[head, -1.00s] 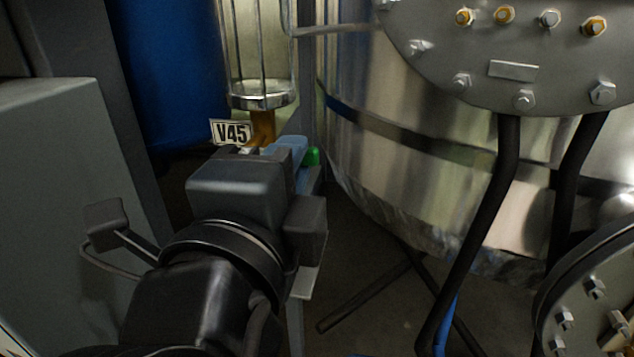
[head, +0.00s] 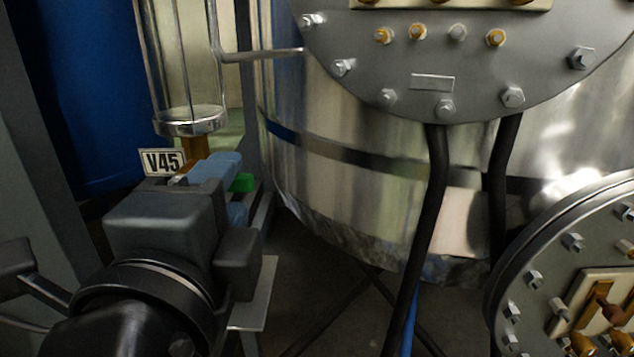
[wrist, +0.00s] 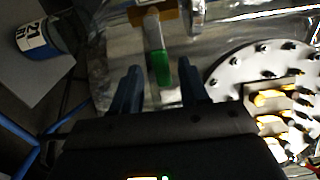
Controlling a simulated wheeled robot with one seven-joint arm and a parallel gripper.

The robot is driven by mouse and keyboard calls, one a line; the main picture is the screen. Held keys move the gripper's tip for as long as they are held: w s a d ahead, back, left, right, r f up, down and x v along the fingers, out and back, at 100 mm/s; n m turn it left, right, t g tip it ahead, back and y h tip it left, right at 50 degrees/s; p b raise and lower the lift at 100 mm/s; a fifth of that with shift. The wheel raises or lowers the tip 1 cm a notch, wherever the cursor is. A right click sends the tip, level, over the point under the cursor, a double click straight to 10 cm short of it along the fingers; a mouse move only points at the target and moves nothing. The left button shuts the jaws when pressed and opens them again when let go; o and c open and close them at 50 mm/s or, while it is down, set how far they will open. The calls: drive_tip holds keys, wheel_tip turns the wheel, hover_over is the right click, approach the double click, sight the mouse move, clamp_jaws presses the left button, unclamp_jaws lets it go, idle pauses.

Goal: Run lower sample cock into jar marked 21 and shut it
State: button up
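The sample cock has a green handle (head: 242,182) beneath the sight glass (head: 187,80) tagged V45 (head: 163,162). In the wrist view the green handle (wrist: 161,68) hangs from a grey stem below a brass body (wrist: 152,13). My gripper (head: 243,187) is open, with its blue fingers to either side of the handle in the picture. I see no clear contact. In the wrist view the gripper (wrist: 160,76) shows a gap on both sides of the handle. A jar (wrist: 40,38) with a white label and blue lower part stands at upper left; its label looks like 21. My gripper and arm hide it in the head view.
A shiny steel vessel (head: 330,170) stands close behind and right of the cock. A bolted flange (head: 560,270) is at lower right, and black hoses (head: 428,210) hang between. A blue drum (head: 75,100) is at left. The jar rests on a grey surface (wrist: 35,85).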

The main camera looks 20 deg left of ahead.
drive_tip(key=shift+s, duration=0.1)
drive_tip(key=p+v, duration=0.1)
drive_tip(key=v, duration=0.6)
drive_tip(key=shift+s, duration=0.3)
drive_tip(key=shift+d, duration=0.1)
